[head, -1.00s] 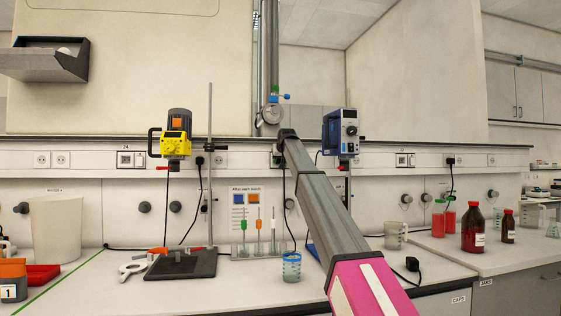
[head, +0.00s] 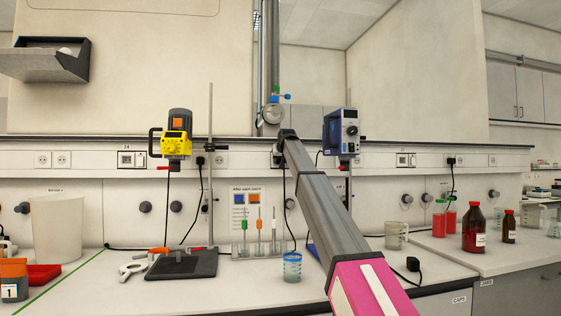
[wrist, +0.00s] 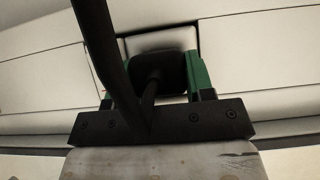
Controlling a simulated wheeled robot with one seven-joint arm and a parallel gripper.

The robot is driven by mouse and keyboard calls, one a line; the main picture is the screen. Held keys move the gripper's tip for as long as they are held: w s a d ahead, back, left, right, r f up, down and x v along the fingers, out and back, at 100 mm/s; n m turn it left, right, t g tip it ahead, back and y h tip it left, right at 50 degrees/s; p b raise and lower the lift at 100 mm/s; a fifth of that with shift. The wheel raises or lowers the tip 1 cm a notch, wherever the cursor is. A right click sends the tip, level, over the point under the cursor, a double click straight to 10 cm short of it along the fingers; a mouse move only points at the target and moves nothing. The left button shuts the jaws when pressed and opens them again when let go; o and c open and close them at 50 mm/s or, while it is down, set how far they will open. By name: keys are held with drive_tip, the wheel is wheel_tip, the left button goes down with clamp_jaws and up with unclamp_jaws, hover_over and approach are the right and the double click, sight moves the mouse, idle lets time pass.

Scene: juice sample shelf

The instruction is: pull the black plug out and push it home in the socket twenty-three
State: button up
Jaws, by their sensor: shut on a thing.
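My gripper (wrist: 148,78) is shut on a black plug (wrist: 166,68), with one green finger on each side of it. The plug is in front of a pale square socket plate with a dark outline on the wall trunking. I cannot tell how deep it sits. Its black cable (wrist: 92,25) crosses the wrist view to the upper left. In the head view my arm reaches to the trunking (head: 375,158) at the middle and hides most of my gripper and the plug. I cannot read a number twenty-three on any socket.
Other black plugs sit in the trunking at left (head: 200,160) and right (head: 450,160). A loose black plug (head: 412,264) lies on the bench. A yellow stirrer (head: 177,146) and a blue one (head: 341,132) flank my arm. A beaker (head: 292,267) stands below.

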drive_tip(key=shift+w, duration=0.1)
drive_tip(key=o, duration=1.2)
drive_tip(key=shift+c, duration=0.2)
drive_tip(key=shift+r, duration=0.1)
drive_tip(key=v, duration=1)
drive_tip(key=shift+s+r, duration=0.2)
drive_tip(key=shift+s, duration=0.15)
